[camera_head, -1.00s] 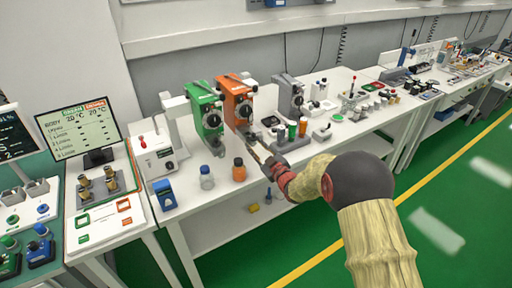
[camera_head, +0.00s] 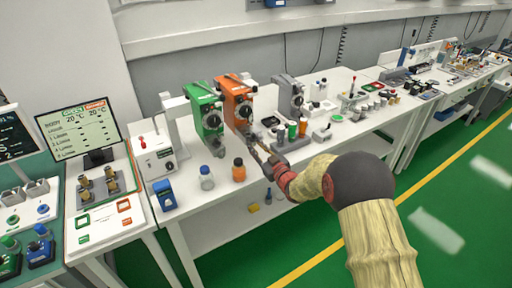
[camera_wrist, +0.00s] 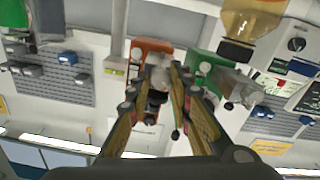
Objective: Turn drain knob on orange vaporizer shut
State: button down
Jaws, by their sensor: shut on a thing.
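The orange vaporizer (camera_head: 236,98) stands on the white bench between the green vaporizer (camera_head: 205,112) and a grey one (camera_head: 288,97). Its black dial faces front. My gripper (camera_head: 258,147) is at the lower front of the orange vaporizer. In the wrist view the orange vaporizer (camera_wrist: 150,47) lies just beyond my fingers, with the green one (camera_wrist: 207,62) to its right. My gripper (camera_wrist: 160,80) is shut on the drain knob (camera_wrist: 157,78), a pale and dark part between the fingers. The fingers hide part of it, and its turn angle cannot be told.
An orange-capped bottle (camera_head: 239,170) and a clear bottle with a blue cap (camera_head: 207,177) stand near the bench's front edge, left of my gripper. Small green and orange containers (camera_head: 292,131) stand to the right.

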jog(key=c, duration=1.6)
grip_release()
jog(key=v, duration=1.2)
